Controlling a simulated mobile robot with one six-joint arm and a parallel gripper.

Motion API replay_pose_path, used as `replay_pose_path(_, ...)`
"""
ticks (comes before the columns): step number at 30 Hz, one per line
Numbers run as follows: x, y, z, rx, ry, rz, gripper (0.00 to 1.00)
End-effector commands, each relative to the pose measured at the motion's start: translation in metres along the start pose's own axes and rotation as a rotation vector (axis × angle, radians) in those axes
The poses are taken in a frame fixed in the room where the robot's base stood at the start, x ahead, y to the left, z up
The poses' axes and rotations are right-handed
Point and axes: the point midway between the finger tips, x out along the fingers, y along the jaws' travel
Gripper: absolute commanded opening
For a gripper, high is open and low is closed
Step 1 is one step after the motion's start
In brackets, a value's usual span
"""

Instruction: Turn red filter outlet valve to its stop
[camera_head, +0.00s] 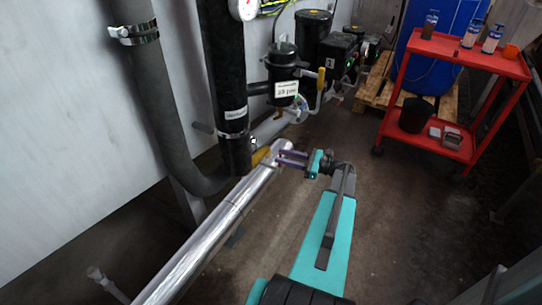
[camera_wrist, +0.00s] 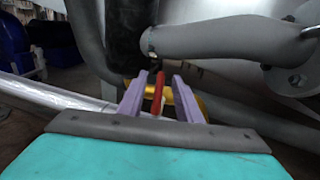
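The red valve handle (camera_wrist: 157,93) shows in the wrist view as a narrow upright bar between my two purple fingers. There is a visible gap on each side, so my gripper (camera_wrist: 159,78) is open around it and not clamped. A yellow part (camera_wrist: 175,92) lies behind the handle, below the dark vertical pipe. In the head view my gripper (camera_head: 283,157) reaches the pipe junction at the foot of the black filter column (camera_head: 222,70). I cannot make out the red handle there.
A shiny metal pipe (camera_head: 205,232) runs close by on the left. A grey curved pipe (camera_head: 158,100) and wall stand behind it. In the wrist view a grey pipe (camera_wrist: 215,38) crosses just above the fingers. A red trolley (camera_head: 465,55) stands back right; the floor between is clear.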

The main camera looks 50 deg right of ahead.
Motion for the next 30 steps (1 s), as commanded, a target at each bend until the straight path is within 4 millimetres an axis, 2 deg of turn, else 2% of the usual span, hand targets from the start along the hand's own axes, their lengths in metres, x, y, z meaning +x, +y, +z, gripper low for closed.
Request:
replay_pose_path(6, 0.031, 0.001, -0.001, 0.000, 0.000, 0.002, 0.32)
replay_pose_path(12, 0.049, 0.000, 0.000, 0.000, -0.001, 0.000, 0.32)
replay_pose_path(25, 0.056, 0.000, 0.000, 0.000, 0.000, -0.001, 0.32)
replay_pose_path(26, 0.056, 0.000, 0.000, 0.000, 0.000, -0.001, 0.30)
replay_pose_path(30, 0.055, -0.001, 0.000, 0.000, 0.000, -0.002, 0.06)
